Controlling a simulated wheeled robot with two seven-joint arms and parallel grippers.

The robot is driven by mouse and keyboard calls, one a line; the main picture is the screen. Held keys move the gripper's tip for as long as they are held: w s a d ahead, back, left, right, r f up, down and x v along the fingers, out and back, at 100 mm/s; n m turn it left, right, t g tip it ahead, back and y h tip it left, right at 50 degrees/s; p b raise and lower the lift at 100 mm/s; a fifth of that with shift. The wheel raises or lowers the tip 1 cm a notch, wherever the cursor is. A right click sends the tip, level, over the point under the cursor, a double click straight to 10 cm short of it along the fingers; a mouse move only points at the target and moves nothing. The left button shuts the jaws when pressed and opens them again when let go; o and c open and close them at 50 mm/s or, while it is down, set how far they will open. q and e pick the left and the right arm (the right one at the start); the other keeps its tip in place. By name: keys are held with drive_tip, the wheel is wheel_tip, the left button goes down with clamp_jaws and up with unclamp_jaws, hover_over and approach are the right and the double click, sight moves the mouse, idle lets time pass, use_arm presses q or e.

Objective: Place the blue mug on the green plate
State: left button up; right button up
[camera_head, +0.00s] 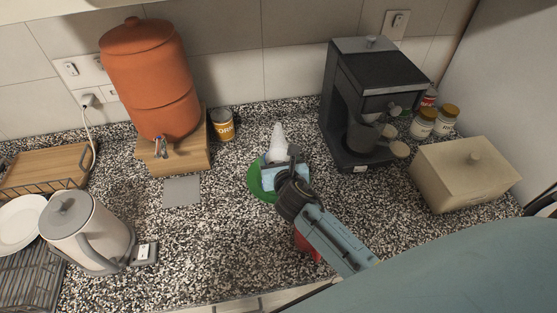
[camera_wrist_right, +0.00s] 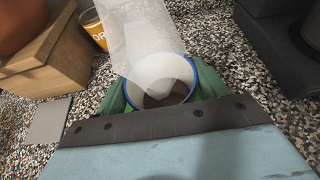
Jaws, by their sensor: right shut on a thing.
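The green plate (camera_head: 255,187) lies on the counter in the middle of the head view, partly covered by my right gripper (camera_head: 282,172). In the right wrist view, a round mug (camera_wrist_right: 170,100) with a blue rim, pale inner wall and brown bottom sits just ahead of my gripper's body. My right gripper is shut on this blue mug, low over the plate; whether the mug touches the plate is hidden. A whitish translucent piece (camera_head: 277,140) stands up beside the gripper and overlaps the mug in the wrist view.
A black coffee maker (camera_head: 350,85) stands behind on the right, a beige box (camera_head: 465,175) at the right. An orange dispenser (camera_head: 150,85) on a wooden stand and a can (camera_head: 222,125) stand behind left, a kettle (camera_head: 85,230) front left. Counter left of the plate is mostly free.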

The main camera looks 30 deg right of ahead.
drive_tip(key=o, duration=0.8)
drive_tip(key=shift+f, duration=0.15)
drive_tip(key=o, duration=0.5)
drive_tip(key=shift+r, duration=0.2)
drive_tip(key=p+v, duration=0.1)
drive_tip(key=v, duration=1.1)
drive_tip(key=shift+f, duration=0.1)
